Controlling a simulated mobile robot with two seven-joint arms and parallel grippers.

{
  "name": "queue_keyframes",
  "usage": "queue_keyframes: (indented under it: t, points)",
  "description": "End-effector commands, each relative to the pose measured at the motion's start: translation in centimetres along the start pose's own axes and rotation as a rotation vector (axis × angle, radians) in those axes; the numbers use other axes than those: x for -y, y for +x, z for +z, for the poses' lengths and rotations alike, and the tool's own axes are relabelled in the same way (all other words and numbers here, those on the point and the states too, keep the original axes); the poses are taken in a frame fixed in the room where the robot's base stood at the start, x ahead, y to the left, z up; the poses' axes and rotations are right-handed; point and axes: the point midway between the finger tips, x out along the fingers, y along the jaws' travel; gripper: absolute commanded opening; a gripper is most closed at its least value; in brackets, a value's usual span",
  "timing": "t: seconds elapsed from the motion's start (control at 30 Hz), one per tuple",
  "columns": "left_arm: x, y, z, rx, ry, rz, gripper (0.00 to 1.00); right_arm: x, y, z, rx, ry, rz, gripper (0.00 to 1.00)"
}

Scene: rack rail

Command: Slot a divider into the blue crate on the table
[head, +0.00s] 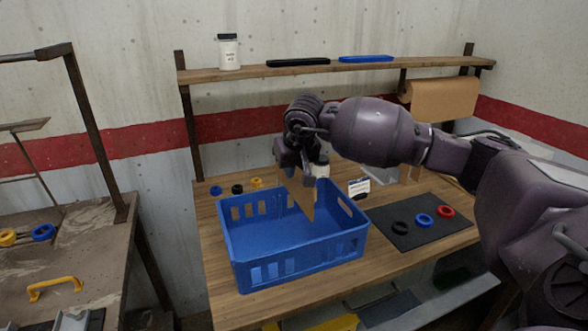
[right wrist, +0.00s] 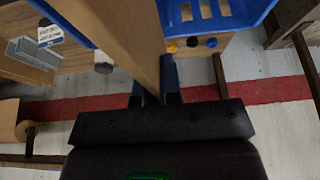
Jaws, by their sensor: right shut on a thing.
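The blue crate (head: 293,273) stands on the wooden table and looks empty inside. My right gripper (head: 302,181) is shut on a flat tan divider (head: 303,199), held upright at the crate's back right part. The divider's lower edge is over or inside the crate; I cannot tell whether it touches a slot. In the right wrist view the divider (right wrist: 125,35) runs away from the gripper fingers (right wrist: 157,98), with part of the blue crate (right wrist: 215,14) to its right. My left gripper is not in view.
On the wooden table (head: 225,309), a black mat (head: 430,238) with black, blue and red rings lies right of the crate. Small blue, black and yellow rings sit behind it. A shelf (head: 250,73) holds a white jar (head: 229,52). Another table (head: 95,262) stands left.

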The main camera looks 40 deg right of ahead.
Motion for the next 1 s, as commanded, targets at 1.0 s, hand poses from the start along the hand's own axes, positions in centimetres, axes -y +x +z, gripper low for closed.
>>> queue_keyframes:
  t: [1.0]
  points:
    - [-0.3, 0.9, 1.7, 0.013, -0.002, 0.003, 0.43, 0.1, 4.0, 1.7, 0.002, 0.038, 0.016, 0.00]
